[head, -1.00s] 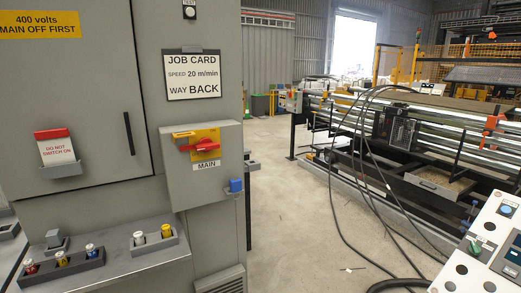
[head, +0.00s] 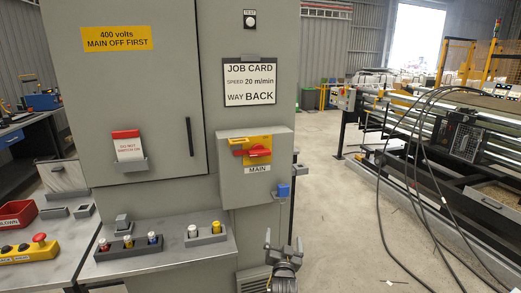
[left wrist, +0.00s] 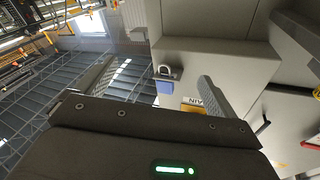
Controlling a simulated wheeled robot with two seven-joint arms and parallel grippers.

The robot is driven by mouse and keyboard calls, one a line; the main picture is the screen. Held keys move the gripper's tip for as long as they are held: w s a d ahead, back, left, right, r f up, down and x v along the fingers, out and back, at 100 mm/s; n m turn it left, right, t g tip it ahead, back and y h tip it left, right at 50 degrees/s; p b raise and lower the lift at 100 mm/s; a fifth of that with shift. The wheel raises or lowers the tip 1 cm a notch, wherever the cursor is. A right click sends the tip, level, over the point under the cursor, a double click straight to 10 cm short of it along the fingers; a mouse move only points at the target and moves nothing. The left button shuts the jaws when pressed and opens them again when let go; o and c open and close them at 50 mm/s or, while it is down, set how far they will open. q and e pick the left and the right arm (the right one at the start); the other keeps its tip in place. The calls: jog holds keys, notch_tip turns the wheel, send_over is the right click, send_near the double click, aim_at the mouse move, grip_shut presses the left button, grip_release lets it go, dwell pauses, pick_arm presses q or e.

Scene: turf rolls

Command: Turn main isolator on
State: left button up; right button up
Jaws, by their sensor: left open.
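The main isolator's red handle (head: 260,152) lies roughly level on a yellow plate (head: 250,142), on a grey box (head: 230,187) labelled MAIN. A blue padlock (head: 284,190) hangs at the box's lower right. My left gripper (head: 284,242) is below the box and padlock, fingers upward, open and empty. In the left wrist view, the padlock (left wrist: 164,88) with its grey shackle appears between the open fingers (left wrist: 150,85), beyond them. The MAIN label (left wrist: 193,101) is upside down there, partly behind a finger. My right gripper is not in view.
A red-topped DO NOT SWITCH ON tag (head: 128,148) sits in a holder on the cabinet door. A shelf (head: 165,245) below carries small coloured items. A job card (head: 253,82) hangs above the box. Open floor lies right of the cabinet, with loose cables (head: 410,160) beyond.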

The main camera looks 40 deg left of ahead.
pick_arm(q)
notch_tip(320, 180, up, 16)
jog(key=a+n+y+p, duration=0.1)
jog(key=a+n+y, duration=0.2)
jog(key=n+y, duration=0.15)
jog(key=n+g+y, duration=0.3)
send_near(261, 155)
jog(key=p+x, duration=0.3)
jog(key=x, duration=0.5)
jog(key=shift+w, duration=0.1)
jog(key=shift+p+x, duration=0.4)
jog(key=shift+x, duration=0.35)
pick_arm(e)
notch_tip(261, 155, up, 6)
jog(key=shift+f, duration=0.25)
pick_arm(q)
jog(key=shift+a+f, duration=0.1)
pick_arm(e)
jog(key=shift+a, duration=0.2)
pick_arm(q)
jog(key=shift+c, duration=1.3)
jog(key=c, duration=0.7)
